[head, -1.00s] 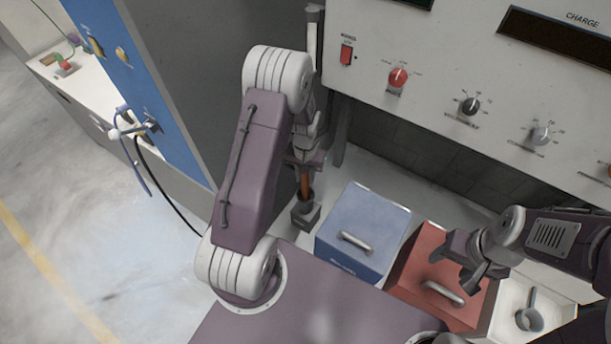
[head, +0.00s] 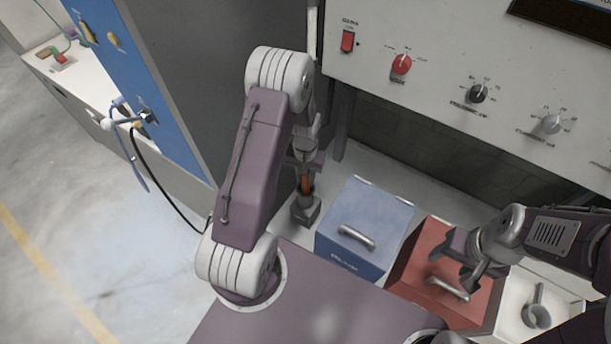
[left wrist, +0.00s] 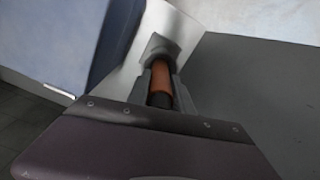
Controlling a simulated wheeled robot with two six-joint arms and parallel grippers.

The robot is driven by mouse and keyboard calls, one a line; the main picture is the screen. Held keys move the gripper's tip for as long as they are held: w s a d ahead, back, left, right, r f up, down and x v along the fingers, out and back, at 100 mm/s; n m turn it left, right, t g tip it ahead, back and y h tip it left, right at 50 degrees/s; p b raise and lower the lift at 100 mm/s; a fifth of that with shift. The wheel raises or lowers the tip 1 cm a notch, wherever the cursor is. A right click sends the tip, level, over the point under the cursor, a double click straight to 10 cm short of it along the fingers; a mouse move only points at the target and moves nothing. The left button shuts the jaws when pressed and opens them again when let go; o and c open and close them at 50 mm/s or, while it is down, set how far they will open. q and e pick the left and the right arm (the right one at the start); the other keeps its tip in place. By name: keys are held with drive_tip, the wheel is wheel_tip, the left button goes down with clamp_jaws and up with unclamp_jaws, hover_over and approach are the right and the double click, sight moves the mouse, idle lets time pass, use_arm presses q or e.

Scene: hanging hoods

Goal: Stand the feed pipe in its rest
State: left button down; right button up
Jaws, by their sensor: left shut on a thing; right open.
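The feed pipe shows as a short orange-brown length (head: 306,184) below my left gripper (head: 305,172) in the head view. Its lower end is at a dark grey block-shaped rest (head: 305,212); it looks upright and in the rest's opening. In the left wrist view the orange pipe (left wrist: 161,78) lies between the fingers of my left gripper (left wrist: 160,82), which is shut on it, with the grey rest (left wrist: 158,46) beyond. The pipe's upper part is hidden by the gripper and arm. My right gripper (head: 464,262) is open and empty above the red box (head: 435,262).
A blue box (head: 375,220) with a handle stands right of the rest. A white tray (head: 570,300) holding a grey ladle (head: 538,308) is at the lower right. A control panel (head: 440,60) overhangs the back; a dark cabinet (head: 215,70) stands behind the left arm.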

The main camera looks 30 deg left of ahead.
use_arm(q)
drive_tip(key=shift+f+b, duration=0.7)
drive_tip(key=shift+f, duration=0.45)
drive_tip(key=c, duration=1.1)
unclamp_jaws()
drive_tip(key=shift+o, duration=0.2)
wheel_tip(320, 180, up, 9)
drive_tip(key=shift+r, duration=0.1)
drive_tip(key=s+d+r+m+t, duration=0.2)
drive_tip(key=s+d+r, duration=0.4)
drive_tip(key=d+r, duration=0.15)
drive_tip(key=s+f, duration=0.1)
drive_tip(key=s, duration=0.5)
drive_tip(key=shift+s+f+g, duration=0.25)
drive_tip(key=shift+f+g, duration=0.1)
drive_tip(key=shift+g, duration=0.05)
